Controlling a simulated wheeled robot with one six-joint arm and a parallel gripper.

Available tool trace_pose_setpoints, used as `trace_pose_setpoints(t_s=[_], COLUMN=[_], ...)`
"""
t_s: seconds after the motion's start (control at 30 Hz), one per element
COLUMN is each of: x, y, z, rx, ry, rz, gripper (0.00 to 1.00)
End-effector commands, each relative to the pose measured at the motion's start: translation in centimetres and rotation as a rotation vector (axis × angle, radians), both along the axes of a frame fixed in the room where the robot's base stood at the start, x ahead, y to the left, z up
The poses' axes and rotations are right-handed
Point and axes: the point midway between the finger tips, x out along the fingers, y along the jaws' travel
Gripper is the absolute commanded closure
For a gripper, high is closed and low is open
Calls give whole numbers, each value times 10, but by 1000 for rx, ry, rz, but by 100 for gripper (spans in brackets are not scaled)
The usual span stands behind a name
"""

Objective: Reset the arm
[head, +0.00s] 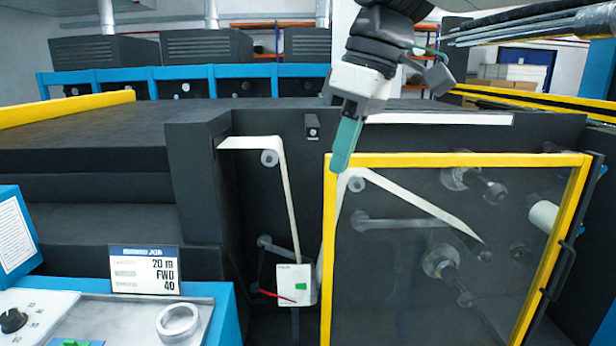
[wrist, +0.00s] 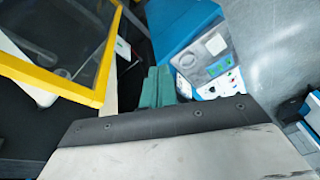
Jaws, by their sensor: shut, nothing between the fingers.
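My gripper (head: 341,166) hangs from the top of the head view, its green fingers pointing down. The fingers are together with nothing between them. In the head view they overlap the top left corner of the yellow-framed guard door (head: 450,160); I cannot tell whether they touch it. In the wrist view the green fingers of my gripper (wrist: 158,72) lie side by side. The yellow frame (wrist: 55,82) shows to their left, and the blue control console (wrist: 190,35) shows beyond and to their right.
A white web (head: 288,195) runs over rollers left of the door to a white box (head: 294,284) with a green mark. A sign (head: 146,270) and a grey ring (head: 178,323) are on the console at lower left. Dark machine housing (head: 200,170) fills the middle.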

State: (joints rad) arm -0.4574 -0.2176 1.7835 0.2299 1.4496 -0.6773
Motion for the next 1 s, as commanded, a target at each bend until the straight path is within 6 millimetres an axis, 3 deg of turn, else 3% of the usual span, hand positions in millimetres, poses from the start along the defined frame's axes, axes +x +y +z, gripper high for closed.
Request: trace_pose_setpoints(t_s=[0.27,0.5,0.6,0.7,1.0], x=[-37,-115,-143,-156,-157], y=[-81,-180,-203,-215,-221], z=[-74,-168,-193,-200,-195], rx=[-88,-165,-181,-178,-164], ry=[64,82,77,68,51], rz=[-453,-955,-1051,-1099,-1129], gripper=[100,100,100,100,100])
